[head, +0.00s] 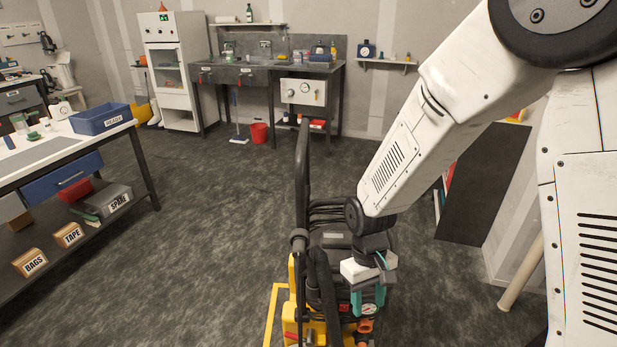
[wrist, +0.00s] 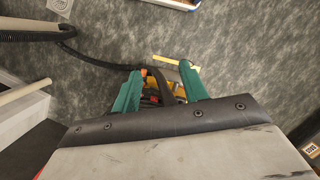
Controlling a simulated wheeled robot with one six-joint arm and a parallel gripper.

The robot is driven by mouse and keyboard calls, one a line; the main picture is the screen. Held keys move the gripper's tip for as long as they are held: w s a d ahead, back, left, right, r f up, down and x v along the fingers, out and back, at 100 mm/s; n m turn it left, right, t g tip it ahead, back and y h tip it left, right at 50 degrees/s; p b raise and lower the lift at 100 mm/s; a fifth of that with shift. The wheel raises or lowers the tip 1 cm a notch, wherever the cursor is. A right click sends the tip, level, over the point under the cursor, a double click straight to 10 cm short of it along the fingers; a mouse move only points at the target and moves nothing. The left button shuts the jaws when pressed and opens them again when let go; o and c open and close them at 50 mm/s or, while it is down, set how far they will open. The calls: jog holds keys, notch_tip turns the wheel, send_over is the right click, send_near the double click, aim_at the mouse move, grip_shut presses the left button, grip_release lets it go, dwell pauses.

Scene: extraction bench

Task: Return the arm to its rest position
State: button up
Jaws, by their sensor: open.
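My arm reaches down from the upper right in the head view. My gripper (head: 369,300), with teal fingers, points down over a yellow and black machine (head: 291,325) with a hose and an upright handle. The fingers are apart, with nothing seen held between them. In the wrist view the two green fingers of my gripper (wrist: 160,88) stand apart, with part of the machine (wrist: 172,78) visible beyond and between them. I cannot tell whether the fingers touch the machine.
A bench (head: 130,124) with a blue READY tray (head: 100,121) stands at left. A sink counter (head: 262,72), a white cabinet (head: 174,55) and a red bucket (head: 259,133) are at the back. A dark panel (head: 484,185) is at right. The floor (head: 210,220) in the middle is clear.

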jog(key=s+d+r+m+t, duration=0.1)
jog(key=s+d+r, duration=0.3)
jog(key=r, duration=0.4)
jog(key=s+d+r+m+t, duration=0.2)
jog(key=s+d+r, duration=0.3)
jog(key=s+r, duration=0.2)
jog(key=s+d+r+m+t, duration=0.1)
jog(key=s+d+r, duration=0.3)
jog(key=r, duration=0.6)
jog(key=shift+s+d+r+m+y, duration=0.4)
jog(key=shift+s+m, duration=0.1)
jog(key=shift+s, duration=0.6)
